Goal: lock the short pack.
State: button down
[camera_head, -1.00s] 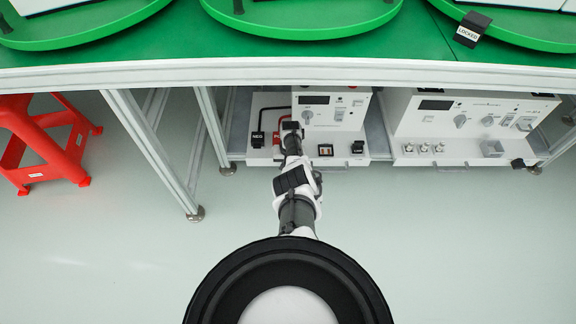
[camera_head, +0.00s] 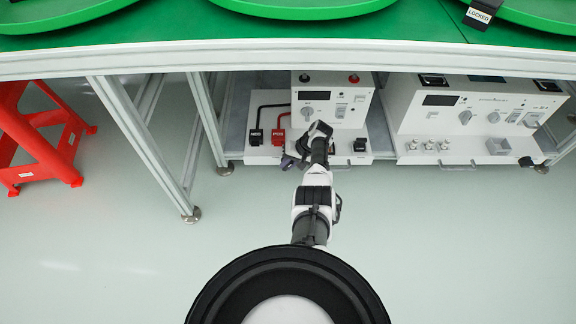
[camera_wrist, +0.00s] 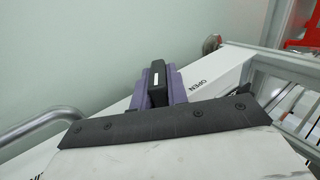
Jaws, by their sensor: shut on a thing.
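My gripper (camera_head: 290,162) is low at the front edge of the shelf, by the left white power unit. In the wrist view its purple fingers (camera_wrist: 177,88) are shut on a small black block (camera_wrist: 158,82) with a white label. The label's print is too small to read. The block is hidden behind my gripper in the head view. A black tag reading LOCKED (camera_head: 480,15) sits at the rim of the right green turntable (camera_head: 535,20). A white part marked OPEN (camera_wrist: 213,84) lies beside the fingers in the wrist view. I cannot tell which thing is the short pack.
The left unit (camera_head: 333,100) has NEG (camera_head: 256,137) and POS (camera_head: 278,137) clamps and a small black block (camera_head: 360,145) at its front. A second unit (camera_head: 470,120) stands to the right. A red stool (camera_head: 40,140) and table legs stand at left. Front floor is clear.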

dwell(0.3)
jog(key=c, duration=1.4)
grip_release()
jog(key=p+v, duration=0.5)
jog(key=v, duration=0.8)
jog(key=shift+d+r, duration=0.25)
jog(key=shift+r, duration=0.05)
